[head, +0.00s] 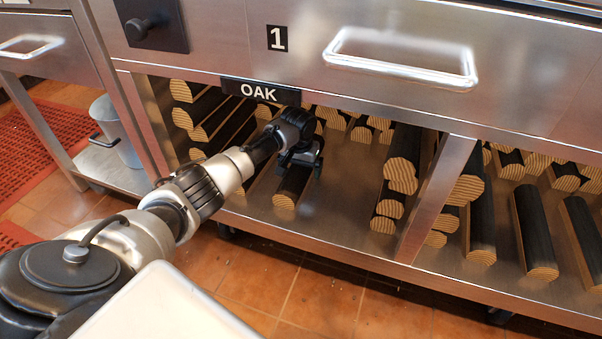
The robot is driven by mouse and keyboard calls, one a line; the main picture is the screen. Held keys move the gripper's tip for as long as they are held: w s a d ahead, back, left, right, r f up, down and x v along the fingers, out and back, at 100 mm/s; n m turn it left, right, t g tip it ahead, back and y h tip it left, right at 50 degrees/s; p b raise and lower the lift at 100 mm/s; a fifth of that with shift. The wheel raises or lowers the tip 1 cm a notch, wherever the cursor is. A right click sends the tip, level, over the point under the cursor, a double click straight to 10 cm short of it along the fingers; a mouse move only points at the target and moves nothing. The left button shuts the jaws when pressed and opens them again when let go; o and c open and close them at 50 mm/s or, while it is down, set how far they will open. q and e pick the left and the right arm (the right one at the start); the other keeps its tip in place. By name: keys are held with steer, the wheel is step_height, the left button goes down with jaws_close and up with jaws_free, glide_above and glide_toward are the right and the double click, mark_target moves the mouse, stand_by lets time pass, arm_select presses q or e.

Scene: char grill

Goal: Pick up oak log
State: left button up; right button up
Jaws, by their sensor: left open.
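Under the OAK label (258,92) is a shelf compartment with several dark-barked logs showing pale cut ends. One oak log (287,196) lies on the shelf floor with its end toward me. My left gripper (302,172) is inside the compartment, over this log, with its fingers open. The gripper and wrist hide the log's back part, and I cannot tell whether the fingers touch it. Other oak logs are stacked at the compartment's left wall (213,113) and right divider (402,160). My right gripper is not in view.
A metal divider (437,195) separates a second compartment of logs at the right. A drawer handle (400,62) juts out above the opening. A bucket (118,135) stands on a low shelf at the left. The shelf floor right of the gripper is clear.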

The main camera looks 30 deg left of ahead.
arm_select(q)
steer(key=shift+c, duration=0.2)
steer(key=c, duration=1.2)
steer(key=shift+c, duration=0.4)
steer(key=shift+r, duration=0.15)
